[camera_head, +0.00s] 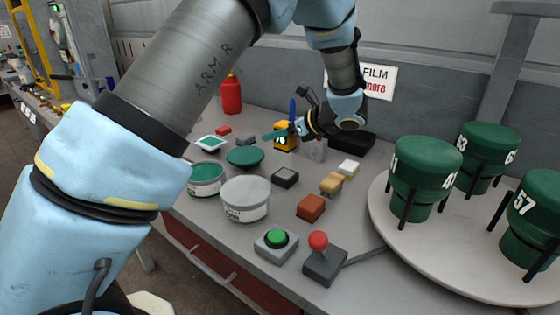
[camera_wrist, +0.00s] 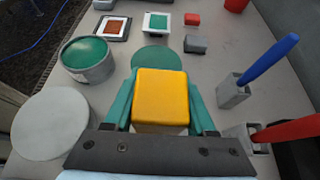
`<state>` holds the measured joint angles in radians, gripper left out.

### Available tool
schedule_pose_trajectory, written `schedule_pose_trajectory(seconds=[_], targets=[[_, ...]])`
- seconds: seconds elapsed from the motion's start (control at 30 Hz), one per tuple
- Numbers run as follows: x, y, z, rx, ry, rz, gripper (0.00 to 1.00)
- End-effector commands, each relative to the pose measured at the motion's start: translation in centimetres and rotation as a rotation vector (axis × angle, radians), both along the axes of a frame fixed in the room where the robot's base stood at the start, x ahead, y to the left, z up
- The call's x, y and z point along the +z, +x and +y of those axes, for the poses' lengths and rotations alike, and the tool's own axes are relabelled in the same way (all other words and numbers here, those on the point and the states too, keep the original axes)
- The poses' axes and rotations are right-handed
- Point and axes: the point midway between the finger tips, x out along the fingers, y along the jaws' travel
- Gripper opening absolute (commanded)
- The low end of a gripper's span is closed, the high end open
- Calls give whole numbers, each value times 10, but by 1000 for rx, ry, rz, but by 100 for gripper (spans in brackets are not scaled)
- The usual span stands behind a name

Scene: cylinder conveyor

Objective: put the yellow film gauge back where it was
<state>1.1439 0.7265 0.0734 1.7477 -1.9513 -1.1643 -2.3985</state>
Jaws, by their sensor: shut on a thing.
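The yellow film gauge (camera_wrist: 161,88) is a yellow block with a pale lower part. In the wrist view it sits between the teal fingers of my gripper (camera_wrist: 162,100), which is shut on it. In the head view the gauge (camera_head: 286,143) shows near the back of the bench, partly covered by my gripper (camera_head: 278,134). I cannot tell whether its underside touches the bench. A grey holder with a blue handle (camera_wrist: 270,58) stands to its right in the wrist view, with a red-handled one (camera_wrist: 288,129) nearer.
A teal disc (camera_head: 245,156), an open teal tin (camera_head: 206,178) and a pale lidded tin (camera_head: 245,198) stand in front. A green button (camera_head: 277,238) and a red-knobbed lever (camera_head: 319,242) are nearer. A turntable (camera_head: 440,256) with green cylinders is at right.

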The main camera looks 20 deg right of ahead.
Motion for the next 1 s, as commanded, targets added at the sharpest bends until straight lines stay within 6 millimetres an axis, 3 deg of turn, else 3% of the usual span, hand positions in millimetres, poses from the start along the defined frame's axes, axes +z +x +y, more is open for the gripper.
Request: schedule_pose_trajectory(seconds=[0.53,1.0], targets=[[-70,0,0,-2,2,0,0],[-81,0,0,0,-1,-2,0]])
